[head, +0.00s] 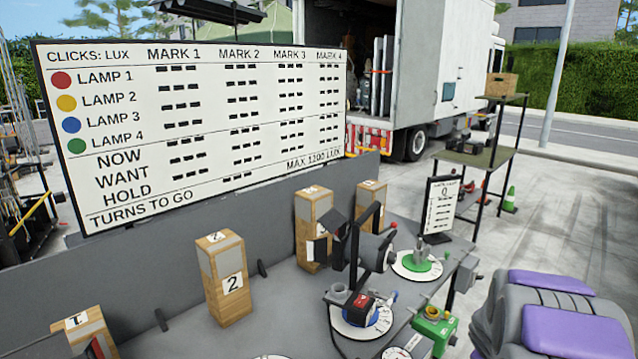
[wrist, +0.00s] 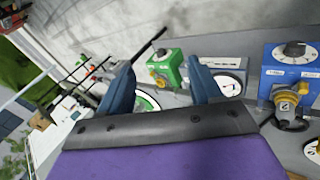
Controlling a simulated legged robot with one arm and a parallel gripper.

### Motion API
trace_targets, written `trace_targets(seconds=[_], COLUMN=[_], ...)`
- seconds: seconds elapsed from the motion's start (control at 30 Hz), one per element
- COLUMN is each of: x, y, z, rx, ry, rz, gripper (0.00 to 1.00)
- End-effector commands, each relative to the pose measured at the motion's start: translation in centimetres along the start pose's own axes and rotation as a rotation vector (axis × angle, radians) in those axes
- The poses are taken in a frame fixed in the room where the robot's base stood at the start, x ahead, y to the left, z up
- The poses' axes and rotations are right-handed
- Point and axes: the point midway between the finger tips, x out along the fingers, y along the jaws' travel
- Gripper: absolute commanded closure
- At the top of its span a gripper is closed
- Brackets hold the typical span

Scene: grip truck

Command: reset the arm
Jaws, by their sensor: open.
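My gripper (wrist: 160,75) shows in the wrist view as two dark blue fingers held apart. Nothing is between the fingertips that I can see as held. Past them lie a green box with a yellow knob (wrist: 165,68) and a white dial (wrist: 229,84), which look apart from the fingers. In the head view, purple and grey parts of my arm fill the lower right corner. The fingers cannot be made out there.
A large board (head: 200,130) stands behind. A blue box (wrist: 290,65) sits right in the wrist view.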

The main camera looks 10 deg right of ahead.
Motion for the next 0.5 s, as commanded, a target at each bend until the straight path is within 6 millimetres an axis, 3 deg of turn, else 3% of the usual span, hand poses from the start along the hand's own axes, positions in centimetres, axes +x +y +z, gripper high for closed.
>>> trace_targets(seconds=[0.03, 0.27, 0.5], x=[-2.1, -10.3, -18.8], y=[-0.7, -6.1, -14.3], z=[-0.4, 0.4, 2.4], rx=[0.029, 0.194, 0.332], ry=[-0.018, -0.133, -0.241], rz=[-0.003, -0.080, -0.223], gripper=[0.36, 0.36, 0.36])
